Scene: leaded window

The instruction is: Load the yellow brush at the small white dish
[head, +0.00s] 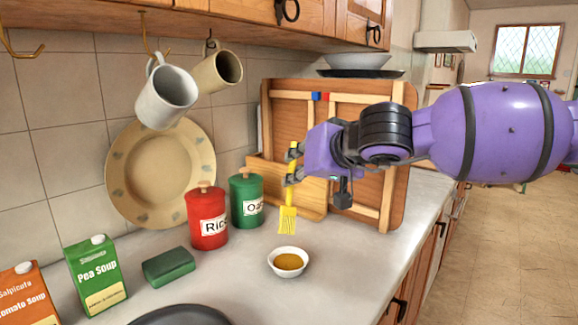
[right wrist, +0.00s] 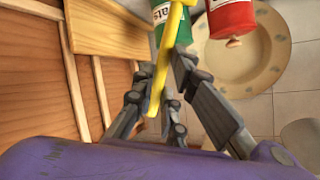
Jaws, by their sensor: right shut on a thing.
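The yellow brush (head: 288,218) hangs bristles down from my right gripper (head: 292,165), which is shut on its handle. In the head view its bristle tip is above and apart from the small white dish (head: 288,254), slightly toward the dish's back edge. The dish stands on the counter and holds a brown-orange liquid (head: 288,262). In the right wrist view the yellow handle (right wrist: 160,75) runs between the fingers of the gripper (right wrist: 165,90). The dish does not show there. My left gripper is in neither view.
A red canister (head: 207,217) and a green canister (head: 246,199) stand behind the dish. A green sponge-like block (head: 168,267), soup cartons (head: 96,275) and a dark pan (head: 180,316) are to the left. Wooden boards (head: 384,205) lean behind the gripper. Mugs (head: 166,97) hang above.

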